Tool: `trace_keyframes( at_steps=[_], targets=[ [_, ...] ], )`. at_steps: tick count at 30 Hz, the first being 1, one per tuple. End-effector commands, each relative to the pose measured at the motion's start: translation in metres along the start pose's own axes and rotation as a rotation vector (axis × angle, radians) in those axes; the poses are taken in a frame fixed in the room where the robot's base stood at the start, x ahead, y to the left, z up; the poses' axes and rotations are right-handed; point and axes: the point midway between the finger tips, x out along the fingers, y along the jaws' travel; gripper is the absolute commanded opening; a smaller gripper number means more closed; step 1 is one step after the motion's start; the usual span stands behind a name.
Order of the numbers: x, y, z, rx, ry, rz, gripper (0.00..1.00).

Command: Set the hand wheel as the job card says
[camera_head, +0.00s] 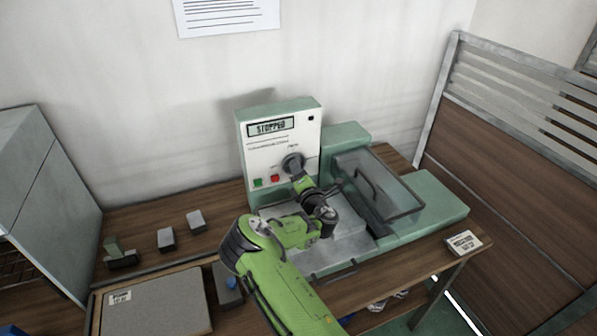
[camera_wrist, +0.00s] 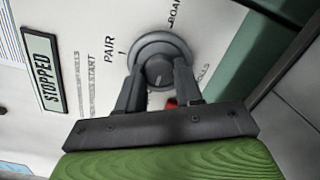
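A round grey knob (camera_wrist: 158,72) sits on the pale panel (camera_head: 261,155) of the green machine. It is the only wheel-like part I can make out. In the wrist view the words PAIR and parts of BOARD and ROLLS stand around it. My gripper (camera_wrist: 159,66) has one finger on each side of the knob's raised middle and looks shut on it. The head view shows my gripper (camera_head: 293,170) at the panel, partly covering the knob. The display (camera_head: 271,127) reads STOPPED. A small card (camera_head: 463,243) lies at the bench's right end; its text is too small to read fully.
Green (camera_head: 257,182) and red (camera_head: 275,178) buttons sit left of the knob. A clear cover with a handle (camera_head: 378,185) stands to its right. Small blocks (camera_head: 166,239) and a grey board (camera_head: 155,303) lie at the left. A printed sheet (camera_head: 227,14) hangs on the wall.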

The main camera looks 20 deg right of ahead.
Motion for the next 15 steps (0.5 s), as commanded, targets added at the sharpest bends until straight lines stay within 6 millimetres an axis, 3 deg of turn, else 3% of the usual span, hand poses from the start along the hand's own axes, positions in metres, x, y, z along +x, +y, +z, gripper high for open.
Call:
trace_keyframes(
  at_steps=[1, 4, 15],
  targets=[
    [-0.0001, -0.0002, 0.0001, 0.0, 0.0, 0.0, 0.18],
    [-0.0002, -0.0002, 0.0001, 0.0, 0.0, -0.001, 0.05],
    [-0.0002, 0.0014, 0.0015, 0.075, 0.001, -0.006, 0.05]
  ],
)
